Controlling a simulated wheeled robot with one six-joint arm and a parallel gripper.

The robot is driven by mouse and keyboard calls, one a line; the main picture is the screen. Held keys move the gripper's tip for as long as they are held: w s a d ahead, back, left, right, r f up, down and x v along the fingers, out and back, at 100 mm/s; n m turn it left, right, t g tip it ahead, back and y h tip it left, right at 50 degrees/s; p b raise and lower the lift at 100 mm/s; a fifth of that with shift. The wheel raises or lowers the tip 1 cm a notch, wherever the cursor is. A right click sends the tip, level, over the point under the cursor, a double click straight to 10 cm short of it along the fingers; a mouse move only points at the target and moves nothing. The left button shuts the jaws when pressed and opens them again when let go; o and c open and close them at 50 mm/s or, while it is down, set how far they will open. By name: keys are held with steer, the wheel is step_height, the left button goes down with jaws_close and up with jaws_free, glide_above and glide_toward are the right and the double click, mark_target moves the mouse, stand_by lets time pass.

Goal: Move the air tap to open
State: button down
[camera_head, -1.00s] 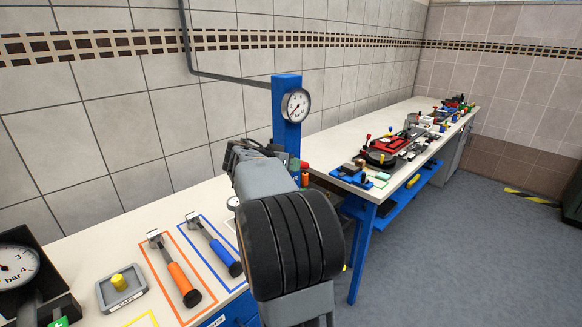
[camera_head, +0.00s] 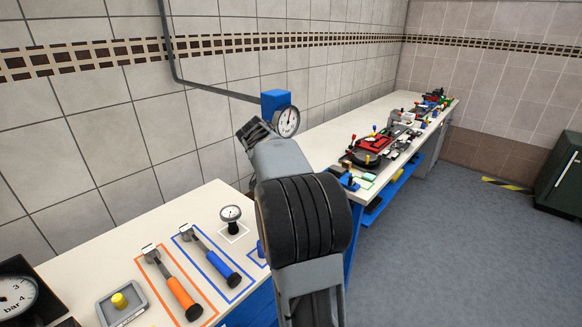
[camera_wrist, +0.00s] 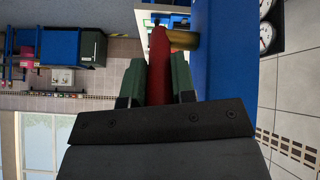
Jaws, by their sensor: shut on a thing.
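The red lever (camera_wrist: 160,62) of the air tap stands between the two dark green fingers of my gripper (camera_wrist: 157,80) in the wrist view. The gripper is shut on it. A brass-coloured tap body (camera_wrist: 183,40) shows beside the lever, next to the blue post (camera_wrist: 228,55). In the head view the top of the blue post (camera_head: 276,99) with its round gauge (camera_head: 287,121) rises behind my arm. My gripper (camera_head: 256,130) is seen from behind there, and my arm hides the tap and lever.
Two hammers, orange-handled (camera_head: 177,287) and blue-handled (camera_head: 212,258), lie in outlines on the near bench (camera_head: 90,255). A small gauge (camera_head: 231,216) stands there, with a grey tray (camera_head: 121,302) at left. A far bench (camera_head: 330,148) holds many tools. A grey pipe (camera_head: 210,88) runs along the wall.

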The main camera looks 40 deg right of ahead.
stand_by(0.3)
steer(key=c, duration=0.9)
jaws_free()
steer(key=shift+c, duration=0.2)
steer(key=b+v, duration=0.1)
steer(key=v, duration=1.2)
steer(key=shift+a+r, duration=0.25)
steer(key=shift+r, duration=0.05)
